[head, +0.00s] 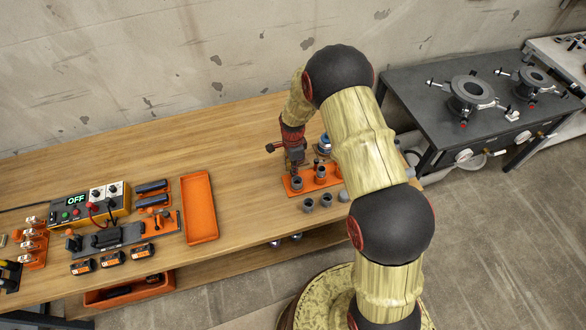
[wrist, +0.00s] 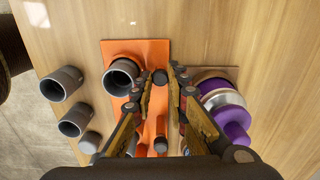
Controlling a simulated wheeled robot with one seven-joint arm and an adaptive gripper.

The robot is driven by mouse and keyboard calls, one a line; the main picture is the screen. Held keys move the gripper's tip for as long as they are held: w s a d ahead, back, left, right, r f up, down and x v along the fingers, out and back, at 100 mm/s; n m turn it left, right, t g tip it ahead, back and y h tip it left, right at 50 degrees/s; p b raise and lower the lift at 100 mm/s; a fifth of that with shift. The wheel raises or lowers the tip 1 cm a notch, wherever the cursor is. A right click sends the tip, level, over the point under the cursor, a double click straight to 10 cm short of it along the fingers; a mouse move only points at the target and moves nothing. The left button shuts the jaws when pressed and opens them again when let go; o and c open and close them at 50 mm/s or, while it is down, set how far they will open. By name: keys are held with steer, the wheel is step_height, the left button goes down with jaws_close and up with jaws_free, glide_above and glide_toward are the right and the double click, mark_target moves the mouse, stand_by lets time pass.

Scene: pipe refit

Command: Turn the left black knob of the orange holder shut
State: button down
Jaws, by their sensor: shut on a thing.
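The orange holder (head: 310,186) lies on the wooden bench, with grey pipe sockets (head: 297,183) standing on it. In the wrist view the holder (wrist: 150,47) carries a grey socket (wrist: 121,78) just left of my fingers. My gripper (head: 294,166) is low over the holder's left end. In the wrist view my gripper (wrist: 161,80) is shut around a small black knob (wrist: 160,76) beside that socket. The knob's lower part and how far it is turned cannot be told. My fingers hide much of the rest of the holder.
Loose grey pipe pieces (head: 326,200) stand in front of the holder. A purple and silver part (wrist: 226,108) stands close to my fingers. An orange tray (head: 199,207) and a control box (head: 90,203) lie to the left. A dark table (head: 450,90) stands at right.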

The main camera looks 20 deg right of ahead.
steer(key=shift+w+r+m, duration=0.1)
steer(key=shift+m, duration=1.5)
steer(key=c, duration=1.7)
jaws_free()
steer(key=shift+c, duration=0.2)
steer(key=shift+r, duration=3.95)
